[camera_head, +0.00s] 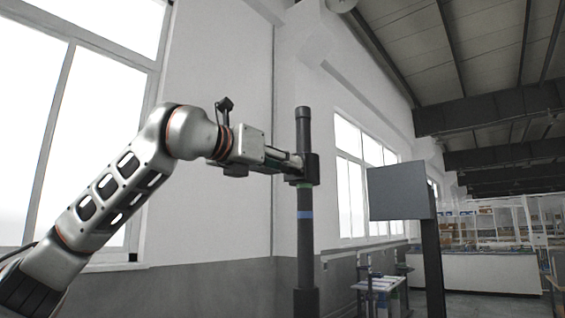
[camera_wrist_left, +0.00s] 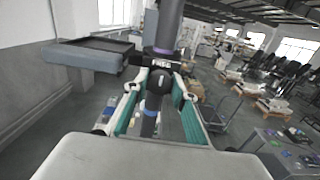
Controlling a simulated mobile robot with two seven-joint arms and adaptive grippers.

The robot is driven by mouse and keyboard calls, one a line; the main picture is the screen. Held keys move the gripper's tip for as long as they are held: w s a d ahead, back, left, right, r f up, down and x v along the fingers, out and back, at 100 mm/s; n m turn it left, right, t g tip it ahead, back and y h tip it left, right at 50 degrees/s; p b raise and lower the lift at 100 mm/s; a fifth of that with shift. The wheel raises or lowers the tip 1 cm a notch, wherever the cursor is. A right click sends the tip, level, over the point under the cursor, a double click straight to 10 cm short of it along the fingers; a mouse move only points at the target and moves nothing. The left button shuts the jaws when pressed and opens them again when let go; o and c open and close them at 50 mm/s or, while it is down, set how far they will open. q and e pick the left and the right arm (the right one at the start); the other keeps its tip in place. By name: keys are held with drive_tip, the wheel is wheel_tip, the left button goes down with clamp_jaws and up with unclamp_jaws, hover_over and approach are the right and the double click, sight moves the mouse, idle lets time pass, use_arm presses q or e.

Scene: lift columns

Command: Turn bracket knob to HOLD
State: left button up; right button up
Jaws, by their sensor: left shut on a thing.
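A dark upright column (camera_head: 304,125) stands in the middle of the head view, with a dark bracket (camera_head: 303,170) around it. A blue band (camera_head: 305,216) rings the column below the bracket. My left gripper (camera_head: 292,164) reaches the bracket from the left. In the left wrist view, the gripper's two fingers (camera_wrist_left: 158,86) flank a small dark knob (camera_wrist_left: 154,88) on the bracket's front and are shut on it. A small pale label sits above the knob; its letters are too small to read surely. The knob's pointer direction is unclear. My right gripper is not in view.
A grey box-shaped panel (camera_head: 400,192) on a second dark post stands to the right. A dark tray-like top (camera_wrist_left: 88,48) shows left of the column in the wrist view. Small tables (camera_head: 380,284) and a white counter (camera_head: 490,270) stand farther back.

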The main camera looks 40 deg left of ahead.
use_arm(q)
drive_tip(key=shift+d+f+m+p, duration=0.1)
drive_tip(key=shift+m+p, duration=2.35)
drive_tip(key=shift+m, duration=1.95)
drive_tip(key=shift+d+m+p, duration=0.1)
drive_tip(key=shift+m+p, duration=2.3)
drive_tip(key=shift+m, duration=2)
drive_tip(key=o, duration=1.1)
drive_tip(key=shift+f, duration=0.1)
